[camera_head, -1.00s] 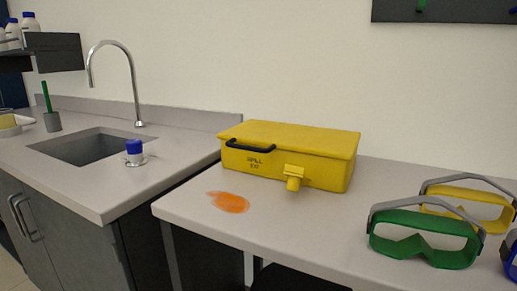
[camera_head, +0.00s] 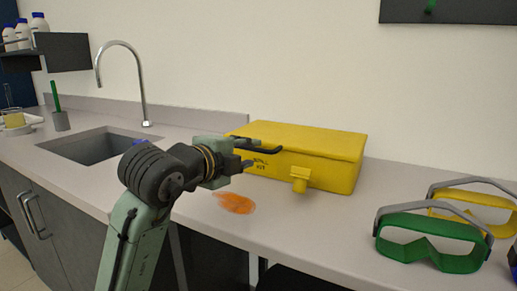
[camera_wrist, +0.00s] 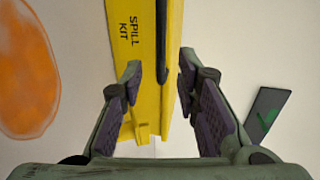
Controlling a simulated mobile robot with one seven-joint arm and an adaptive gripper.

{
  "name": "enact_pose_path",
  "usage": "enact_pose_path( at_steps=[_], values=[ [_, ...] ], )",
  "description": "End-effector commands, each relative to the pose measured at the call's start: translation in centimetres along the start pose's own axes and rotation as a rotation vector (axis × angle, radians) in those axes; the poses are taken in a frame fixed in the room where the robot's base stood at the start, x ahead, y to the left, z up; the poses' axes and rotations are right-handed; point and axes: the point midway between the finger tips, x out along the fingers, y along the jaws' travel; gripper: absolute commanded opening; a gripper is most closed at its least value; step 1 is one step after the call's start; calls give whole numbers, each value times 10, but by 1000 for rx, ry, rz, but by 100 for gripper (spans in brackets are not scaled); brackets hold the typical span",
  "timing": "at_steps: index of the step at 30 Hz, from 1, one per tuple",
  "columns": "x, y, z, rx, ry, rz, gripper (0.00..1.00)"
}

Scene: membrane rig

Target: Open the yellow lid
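The yellow lid (camera_head: 310,138) is closed on the yellow spill kit box (camera_head: 330,178), which stands on the bench against the wall. A black handle (camera_head: 268,150) runs along the lid's front edge, and a yellow latch (camera_head: 299,178) sits on the box front. My gripper (camera_head: 250,154) is in front of the box's left end, close to the handle. In the wrist view my gripper (camera_wrist: 160,66) is open, its two fingers apart. The handle (camera_wrist: 161,45) and part of the yellow box (camera_wrist: 143,40) with its lettering show between and beyond the fingers. Contact cannot be told.
An orange spill (camera_head: 234,203) lies on the bench in front of the box. Green goggles (camera_head: 440,262) and yellow goggles (camera_head: 485,198) lie at the right. A sink (camera_head: 95,145) with a tall faucet (camera_head: 140,85) is at the left. Bench between box and goggles is clear.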

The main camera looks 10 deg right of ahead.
Motion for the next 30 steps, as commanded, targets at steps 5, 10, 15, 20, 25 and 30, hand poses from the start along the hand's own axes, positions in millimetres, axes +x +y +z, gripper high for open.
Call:
enact_pose_path(
  at_steps=[5, 10, 15, 20, 25, 30],
  values=[
    [34, -1, 0, -2, 2, 0, 29],
    [55, -1, 0, -2, -1, -1, 29],
    [63, -1, 0, -1, 0, -3, 29],
    [64, 0, 0, -1, -1, -3, 29],
    [63, -1, 0, -1, -1, -3, 23],
    [63, -1, 0, -1, -1, -3, 12]
  ],
)
